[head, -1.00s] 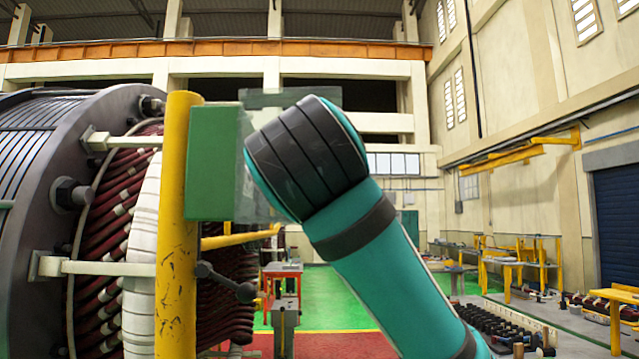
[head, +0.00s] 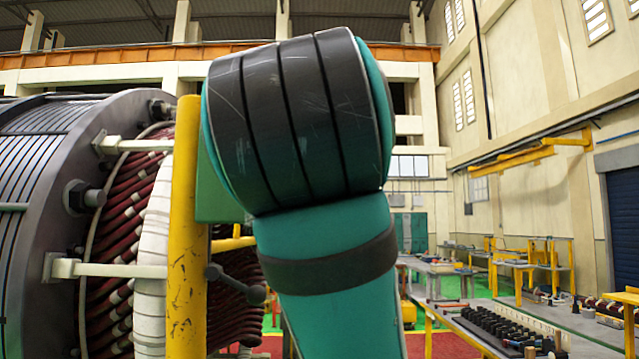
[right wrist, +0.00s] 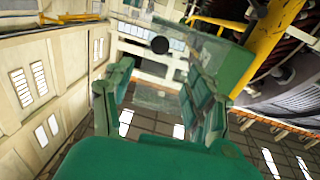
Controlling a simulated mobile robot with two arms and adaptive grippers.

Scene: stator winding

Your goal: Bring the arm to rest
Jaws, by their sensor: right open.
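My right arm (head: 325,240), teal with a dark ribbed joint, stands upright in the middle of the head view. It hides my right gripper there. In the right wrist view my right gripper (right wrist: 158,82) has its green fingers spread apart, with nothing held between them. Past the fingers I see a small dark round thing that I cannot identify. My left gripper is in neither view.
The large stator (head: 45,190) with dark red windings (head: 115,235) fills the left side. A yellow post (head: 184,230) and green box (head: 218,185) stand close to my arm. Workbenches (head: 525,255) and a table with black parts (head: 495,325) are on the right.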

